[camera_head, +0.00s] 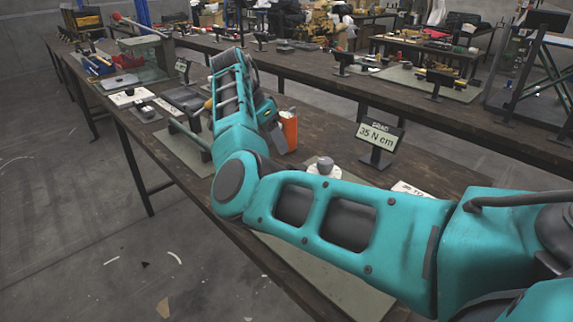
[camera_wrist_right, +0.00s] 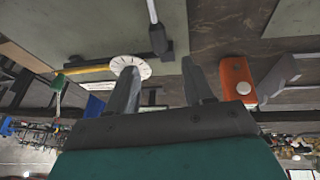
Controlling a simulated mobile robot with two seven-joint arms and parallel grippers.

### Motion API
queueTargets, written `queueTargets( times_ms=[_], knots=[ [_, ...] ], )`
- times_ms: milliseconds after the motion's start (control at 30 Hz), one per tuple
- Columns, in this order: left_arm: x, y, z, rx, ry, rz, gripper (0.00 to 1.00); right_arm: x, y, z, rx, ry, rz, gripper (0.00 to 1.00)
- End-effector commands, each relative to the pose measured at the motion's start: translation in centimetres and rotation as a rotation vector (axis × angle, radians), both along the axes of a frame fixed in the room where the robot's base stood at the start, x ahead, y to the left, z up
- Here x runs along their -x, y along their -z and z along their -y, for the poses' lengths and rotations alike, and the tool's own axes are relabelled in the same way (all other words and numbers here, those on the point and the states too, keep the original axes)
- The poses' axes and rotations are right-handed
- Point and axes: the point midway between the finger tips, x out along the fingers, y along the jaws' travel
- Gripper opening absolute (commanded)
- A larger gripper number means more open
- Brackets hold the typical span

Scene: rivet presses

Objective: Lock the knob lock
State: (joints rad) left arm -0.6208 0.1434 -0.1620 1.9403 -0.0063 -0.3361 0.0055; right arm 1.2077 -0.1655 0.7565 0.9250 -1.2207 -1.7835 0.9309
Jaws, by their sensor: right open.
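My right gripper (camera_wrist_right: 160,88) shows in the right wrist view with its two grey fingers apart and nothing between them. A white disc with dark tick marks (camera_wrist_right: 141,68) lies partly behind the left finger, with a yellow rod beside it; I cannot tell whether they touch. In the head view a grey knob on a white round base (camera_head: 325,168) stands on the bench, partly hidden behind my right arm. I cannot tell which of these is the knob lock. My right fingertips are not clear in the head view. My left gripper is not in view.
An orange box (camera_head: 289,131) stands beside my right forearm; it has a white button in the wrist view (camera_wrist_right: 236,78). A sign reading 35 N cm (camera_head: 379,137) stands on the dark bench. More devices line the bench at the left. A second bench runs behind.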

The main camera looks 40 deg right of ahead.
Motion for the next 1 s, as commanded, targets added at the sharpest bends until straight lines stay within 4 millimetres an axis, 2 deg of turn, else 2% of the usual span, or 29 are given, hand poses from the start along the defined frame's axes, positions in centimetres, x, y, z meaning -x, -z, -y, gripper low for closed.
queueTargets(
  times_ms=[33,200,400,600,833,1000],
  knots=[
    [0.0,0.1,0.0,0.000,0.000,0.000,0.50,0.2,1.2,0.5,0.000,0.002,-0.002,0.52],
    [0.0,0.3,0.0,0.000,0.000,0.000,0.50,0.7,4.3,1.8,-0.001,0.002,-0.002,0.52],
    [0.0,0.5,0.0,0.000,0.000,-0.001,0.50,1.0,6.8,2.9,0.000,0.001,-0.002,0.52],
    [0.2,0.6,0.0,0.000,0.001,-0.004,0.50,1.1,7.6,3.3,0.001,0.001,0.000,0.52],
    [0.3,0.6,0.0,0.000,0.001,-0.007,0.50,1.1,7.6,3.2,0.000,0.001,0.000,0.52],
    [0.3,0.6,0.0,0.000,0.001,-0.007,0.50,1.1,7.6,3.2,0.000,0.001,0.000,0.36]
  ],
)
